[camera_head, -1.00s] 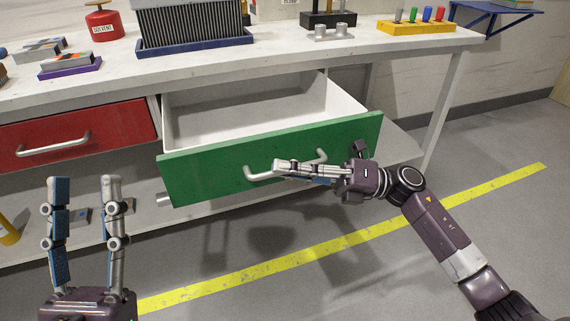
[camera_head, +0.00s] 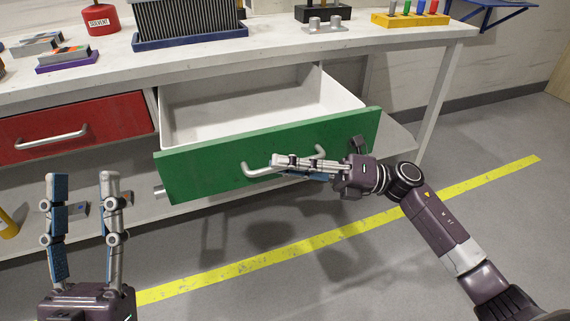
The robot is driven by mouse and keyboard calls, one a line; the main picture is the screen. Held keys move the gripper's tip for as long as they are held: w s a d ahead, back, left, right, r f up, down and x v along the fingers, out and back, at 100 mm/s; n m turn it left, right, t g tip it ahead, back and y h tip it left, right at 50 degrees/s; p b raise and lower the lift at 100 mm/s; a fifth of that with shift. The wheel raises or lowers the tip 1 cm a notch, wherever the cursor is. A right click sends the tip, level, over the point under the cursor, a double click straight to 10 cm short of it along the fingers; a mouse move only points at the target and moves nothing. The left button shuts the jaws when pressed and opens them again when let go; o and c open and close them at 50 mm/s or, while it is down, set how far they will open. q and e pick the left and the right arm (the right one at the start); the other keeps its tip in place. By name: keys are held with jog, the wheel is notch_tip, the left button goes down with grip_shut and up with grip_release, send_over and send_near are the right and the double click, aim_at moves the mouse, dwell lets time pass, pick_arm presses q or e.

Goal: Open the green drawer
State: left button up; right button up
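The green drawer (camera_head: 200,172) is pulled well out from under the white workbench, and its empty white inside shows. Its silver handle (camera_head: 259,171) is on the green front. My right gripper (camera_head: 283,162) lies across the handle from the right, its fingers close together at the bar. The fingers overlap the handle in the picture, so I cannot tell whether they are shut on it. My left gripper (camera_head: 82,180) is at the lower left, fingers pointing up and spread apart, empty and apart from the drawer.
A closed red drawer (camera_head: 100,115) with a silver handle is left of the green one. The bench top (camera_head: 290,47) holds a red solvent can (camera_head: 100,19), a blue-based ribbed block (camera_head: 190,40) and a yellow peg holder (camera_head: 410,19). Open floor with a yellow line (camera_head: 290,246) lies in front.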

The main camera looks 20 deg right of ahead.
jog(key=v, duration=1.2)
jog(key=shift+d, duration=0.1)
